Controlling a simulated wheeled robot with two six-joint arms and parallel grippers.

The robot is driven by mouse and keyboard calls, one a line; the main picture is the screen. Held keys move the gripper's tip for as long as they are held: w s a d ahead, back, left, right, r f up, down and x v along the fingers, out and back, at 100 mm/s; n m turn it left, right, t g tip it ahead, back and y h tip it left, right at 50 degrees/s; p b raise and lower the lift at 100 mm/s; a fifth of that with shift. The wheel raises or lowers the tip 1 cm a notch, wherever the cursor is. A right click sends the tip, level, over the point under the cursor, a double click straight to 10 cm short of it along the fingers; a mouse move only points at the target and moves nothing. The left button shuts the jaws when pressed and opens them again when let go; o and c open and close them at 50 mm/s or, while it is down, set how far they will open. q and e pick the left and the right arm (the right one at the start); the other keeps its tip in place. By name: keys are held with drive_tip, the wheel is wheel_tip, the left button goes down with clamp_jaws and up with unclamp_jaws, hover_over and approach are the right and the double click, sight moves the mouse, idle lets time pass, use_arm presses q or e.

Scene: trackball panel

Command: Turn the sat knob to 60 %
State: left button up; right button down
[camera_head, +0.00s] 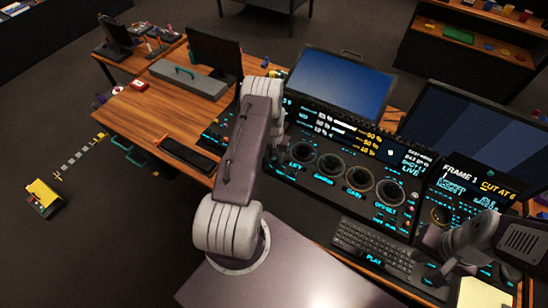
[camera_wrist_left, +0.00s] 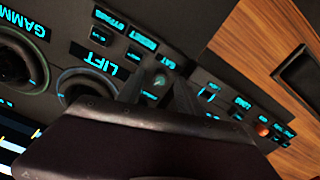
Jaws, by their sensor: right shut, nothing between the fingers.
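The sat knob (camera_wrist_left: 155,85) is a small round knob with a greenish face, beside the SAT label in the left wrist view. My left gripper (camera_wrist_left: 157,90) has a dark finger on each side of it, spread apart; whether they touch the knob I cannot tell. In the head view my left arm covers the knob. The control panel (camera_head: 330,180) has several large trackball rings and a screen strip (camera_head: 345,130) with percent values too small to read surely. My right gripper (camera_head: 440,272) is shut and empty by the keyboard's right end.
A keyboard (camera_head: 375,246) lies in front of the panel. Monitors (camera_head: 343,80) stand behind it. In the left wrist view, the LIFT ring (camera_wrist_left: 85,85) lies left of the fingers, and small buttons with an orange knob (camera_wrist_left: 262,130) lie to the right.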

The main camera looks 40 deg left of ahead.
sight(275, 159)
use_arm(q)
wheel_tip(275, 159, up, 8)
drive_tip(key=shift+b, duration=0.85)
drive_tip(key=shift+r, duration=0.55)
drive_tip(key=shift+d, duration=0.1)
